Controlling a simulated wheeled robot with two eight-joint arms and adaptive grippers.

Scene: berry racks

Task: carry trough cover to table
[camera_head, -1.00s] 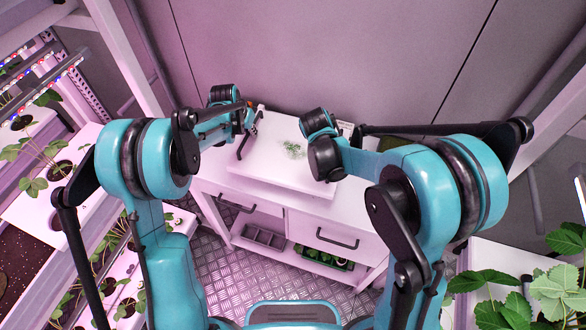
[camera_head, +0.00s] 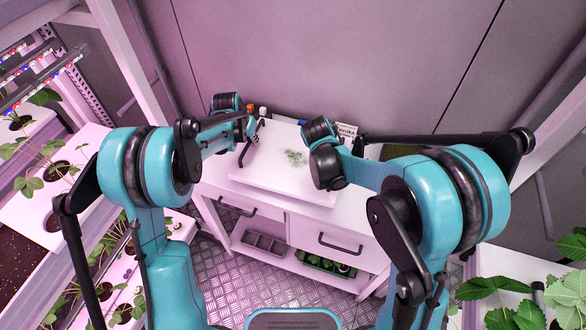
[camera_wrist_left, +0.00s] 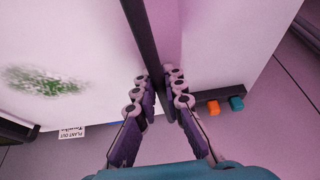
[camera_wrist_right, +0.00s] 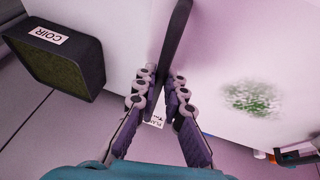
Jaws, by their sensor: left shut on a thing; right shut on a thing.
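The trough cover (camera_head: 268,172) is a flat white panel with a green speckled patch (camera_head: 293,157) and a dark bar handle at each end. It lies level at the top of the white table (camera_head: 355,212); I cannot tell whether it touches. My left gripper (camera_wrist_left: 158,92) is shut on the left handle (camera_wrist_left: 140,30). In the head view this gripper (camera_head: 250,130) shows at the cover's far left. My right gripper (camera_wrist_right: 160,90) is shut on the right handle (camera_wrist_right: 178,30). Its fingers are hidden behind my wrist in the head view.
A dark COIR box (camera_wrist_right: 62,55) stands beside the right handle. Small orange (camera_wrist_left: 213,107) and teal (camera_wrist_left: 236,103) items sit in a dark holder near the left handle. The table has drawers and a lower shelf with a grey tray (camera_head: 264,243). Plant racks (camera_head: 70,180) flank me.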

